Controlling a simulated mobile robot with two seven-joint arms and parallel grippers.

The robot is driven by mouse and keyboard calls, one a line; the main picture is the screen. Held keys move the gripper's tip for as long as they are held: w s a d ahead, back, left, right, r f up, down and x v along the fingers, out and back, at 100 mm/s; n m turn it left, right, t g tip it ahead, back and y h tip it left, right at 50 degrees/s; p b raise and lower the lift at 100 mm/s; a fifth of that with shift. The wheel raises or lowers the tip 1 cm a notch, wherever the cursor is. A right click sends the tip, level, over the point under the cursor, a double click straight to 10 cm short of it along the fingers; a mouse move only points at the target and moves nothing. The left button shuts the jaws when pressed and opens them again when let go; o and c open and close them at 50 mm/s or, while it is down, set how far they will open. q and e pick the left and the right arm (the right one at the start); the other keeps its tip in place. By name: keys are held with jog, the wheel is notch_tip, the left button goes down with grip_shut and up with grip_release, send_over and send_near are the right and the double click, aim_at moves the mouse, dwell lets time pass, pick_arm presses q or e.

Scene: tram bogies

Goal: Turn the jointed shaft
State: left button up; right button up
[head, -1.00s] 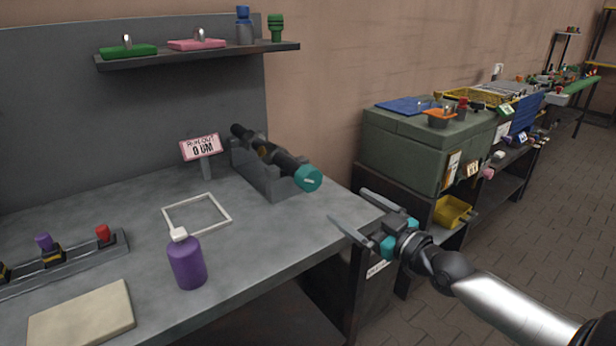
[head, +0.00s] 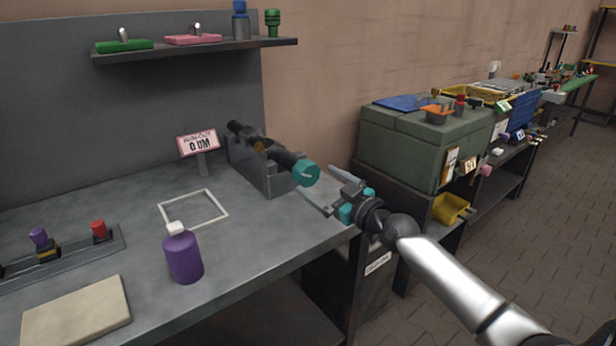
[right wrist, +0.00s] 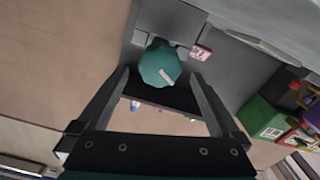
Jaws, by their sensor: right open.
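The jointed shaft (head: 272,151) lies in a grey cradle (head: 262,174) at the back right of the bench. Its near end is a teal knob (head: 306,173) with a pale mark on its face. My right gripper (head: 316,190) is open just to the right of the knob. In the right wrist view the teal knob (right wrist: 160,66) shows ahead, between the two open fingers (right wrist: 163,82), its pale mark slanting. I cannot tell whether a finger touches it. A sign (head: 199,144) reading "RUN-OUT 0 UM" stands left of the cradle. My left gripper is not in view.
A purple bottle (head: 183,257), a white square frame (head: 193,209) and a beige pad (head: 76,312) are on the bench (head: 125,212). A shelf (head: 195,49) hangs above. A green cabinet (head: 411,148) stands on a dark unit to the right.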

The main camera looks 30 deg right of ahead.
aim_at(311, 177)
jog(key=w, duration=0.3)
jog(key=shift+a+b, duration=0.1)
jog(key=shift+b, duration=0.25)
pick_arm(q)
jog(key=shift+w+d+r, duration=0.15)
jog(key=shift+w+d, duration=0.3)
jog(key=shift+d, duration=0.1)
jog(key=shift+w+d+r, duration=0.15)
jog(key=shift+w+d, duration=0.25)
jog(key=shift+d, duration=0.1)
pick_arm(e)
jog(key=shift+w+a, duration=0.1)
jog(key=shift+w, duration=0.95)
jog(key=shift+c, duration=0.2)
jog(key=c, duration=1.3)
